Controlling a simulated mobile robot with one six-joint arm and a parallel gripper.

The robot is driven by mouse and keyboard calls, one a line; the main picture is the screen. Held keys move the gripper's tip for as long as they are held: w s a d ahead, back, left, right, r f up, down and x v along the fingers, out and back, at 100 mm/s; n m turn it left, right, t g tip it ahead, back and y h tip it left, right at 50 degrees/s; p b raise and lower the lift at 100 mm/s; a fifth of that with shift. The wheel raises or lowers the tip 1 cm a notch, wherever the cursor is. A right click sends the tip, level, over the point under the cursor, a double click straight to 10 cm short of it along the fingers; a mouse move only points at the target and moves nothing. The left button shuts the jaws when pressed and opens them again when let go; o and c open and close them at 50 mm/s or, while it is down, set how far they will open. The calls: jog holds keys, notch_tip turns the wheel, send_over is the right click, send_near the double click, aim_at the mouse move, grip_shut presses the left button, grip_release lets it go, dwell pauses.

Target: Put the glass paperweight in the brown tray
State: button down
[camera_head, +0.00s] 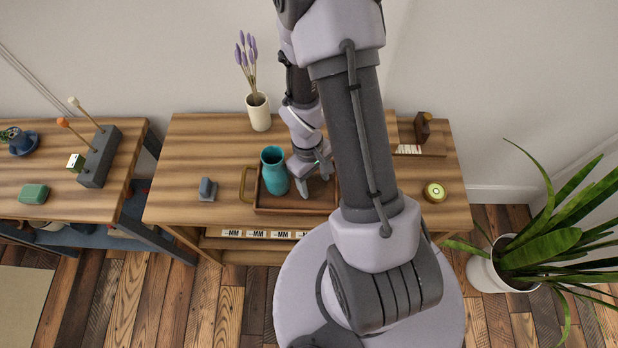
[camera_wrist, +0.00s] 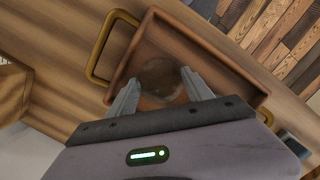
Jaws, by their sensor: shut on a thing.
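The brown tray (camera_head: 262,208) sits on the plank table and has a brass handle at its left end. It also shows in the wrist view (camera_wrist: 218,50), with a brass handle at the upper left. My gripper (camera_head: 316,184) is low over the tray, pointing down. In the wrist view my gripper (camera_wrist: 161,80) is shut on the clear, round glass paperweight (camera_wrist: 160,76), which appears inside the tray outline. I cannot tell whether it touches the tray floor. I cannot make out the paperweight in the head view.
A teal vase (camera_head: 273,172) stands at the tray's left part, close to my gripper. A white vase (camera_head: 259,113) with lavender is behind. A grey object (camera_head: 207,189) lies left, and a round yellow-green item (camera_head: 435,192) right. A potted plant (camera_head: 510,262) stands on the floor.

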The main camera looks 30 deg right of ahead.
aim_at(310, 178)
jog(key=shift+s+d+r, duration=0.1)
jog(key=shift+c, duration=2.1)
grip_release()
notch_tip(310, 178, up, 12)
jog(key=w+p, duration=0.2)
jog(key=p, duration=0.3)
jog(key=shift+a, duration=0.2)
jog(key=shift+s, duration=0.1)
